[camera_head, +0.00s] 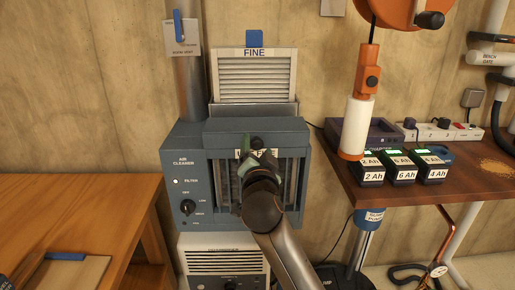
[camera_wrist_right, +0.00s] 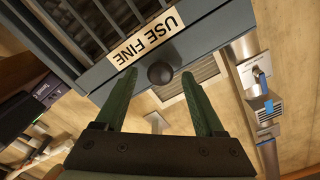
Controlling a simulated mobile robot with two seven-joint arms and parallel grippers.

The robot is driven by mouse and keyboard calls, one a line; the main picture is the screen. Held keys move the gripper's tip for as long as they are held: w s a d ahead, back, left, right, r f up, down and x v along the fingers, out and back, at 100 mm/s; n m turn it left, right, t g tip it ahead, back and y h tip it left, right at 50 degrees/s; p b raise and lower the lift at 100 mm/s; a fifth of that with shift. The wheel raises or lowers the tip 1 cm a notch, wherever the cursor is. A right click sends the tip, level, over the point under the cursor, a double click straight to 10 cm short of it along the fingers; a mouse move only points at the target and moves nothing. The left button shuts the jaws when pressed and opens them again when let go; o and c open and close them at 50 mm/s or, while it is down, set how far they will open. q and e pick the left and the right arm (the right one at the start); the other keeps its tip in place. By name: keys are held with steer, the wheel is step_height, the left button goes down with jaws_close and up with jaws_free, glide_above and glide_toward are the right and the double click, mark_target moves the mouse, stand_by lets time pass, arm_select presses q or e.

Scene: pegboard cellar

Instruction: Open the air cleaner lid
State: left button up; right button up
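The blue air cleaner (camera_head: 180,180) stands against the wall, with a dial and label on its left front. Its barred front lid (camera_head: 222,185) looks closed and carries a white "USE FINE" label (camera_wrist_right: 146,36) and a round dark knob (camera_wrist_right: 160,73). The knob also shows in the head view (camera_head: 257,142). My right gripper (camera_head: 259,160) is in front of the lid's upper middle. In the wrist view its green fingers (camera_wrist_right: 159,80) are open, one on each side of the knob, with gaps visible; contact cannot be told. My left gripper is not in view.
A filter panel marked "FINE" (camera_head: 254,75) stands behind the cleaner's top. A wooden bench (camera_head: 70,215) is at left. A brown table (camera_head: 400,188) at right holds several labelled batteries (camera_head: 403,165). An orange-and-white hanging tool (camera_head: 358,125) is right of the cleaner.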

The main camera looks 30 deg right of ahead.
jaws_close()
stand_by(0.3)
stand_by(0.9)
